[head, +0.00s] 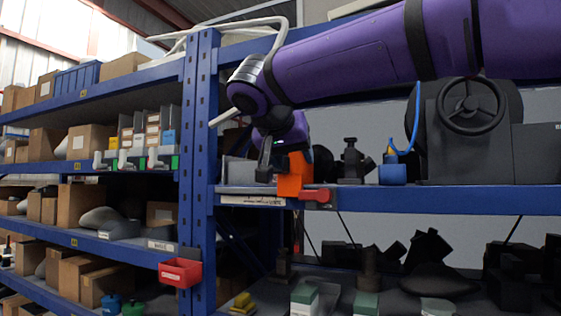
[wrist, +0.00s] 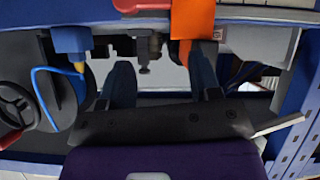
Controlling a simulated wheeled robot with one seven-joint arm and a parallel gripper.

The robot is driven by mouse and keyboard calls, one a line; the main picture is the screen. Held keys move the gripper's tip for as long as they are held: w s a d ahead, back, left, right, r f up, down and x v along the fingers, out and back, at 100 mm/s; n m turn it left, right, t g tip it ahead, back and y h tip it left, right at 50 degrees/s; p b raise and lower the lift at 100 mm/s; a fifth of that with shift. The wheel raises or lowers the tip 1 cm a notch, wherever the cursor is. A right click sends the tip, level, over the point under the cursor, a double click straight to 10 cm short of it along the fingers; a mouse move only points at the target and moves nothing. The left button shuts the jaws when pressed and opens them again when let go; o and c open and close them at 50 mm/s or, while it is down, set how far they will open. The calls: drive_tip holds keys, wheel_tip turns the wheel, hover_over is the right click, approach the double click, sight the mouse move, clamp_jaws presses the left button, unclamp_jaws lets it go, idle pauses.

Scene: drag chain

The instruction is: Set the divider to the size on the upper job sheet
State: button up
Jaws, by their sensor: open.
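My gripper (head: 272,166) is open at the upper shelf of the right rack; one dark finger shows in the head view, beside an orange upright piece (head: 291,176). In the wrist view, the two fingers of my gripper (wrist: 161,72) stand apart with nothing clearly held between them. The orange piece (wrist: 192,20) lies ahead of the right finger there and partly overlaps it; I cannot tell if they touch. A red handle (head: 317,195) sticks out at the shelf edge beside the orange piece. I cannot make out for sure which part is the divider, nor any readable job sheet.
A white label strip (head: 252,200) is on the blue shelf edge (head: 450,201). To the right stand a dark fixture (head: 352,162), a blue block with hose (head: 392,174) and a machine with a handwheel (head: 470,106). A blue rack post (head: 200,150) and a red bin (head: 180,272) are left.

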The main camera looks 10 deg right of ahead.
drive_tip(key=w+a+r+m+t, duration=0.2)
drive_tip(key=w+a+r, duration=0.15)
drive_tip(key=a, duration=0.25)
drive_tip(key=shift+h, duration=0.4)
drive_tip(key=x, duration=1)
drive_tip(key=shift+s+d, duration=0.2)
drive_tip(key=shift+d, duration=0.1)
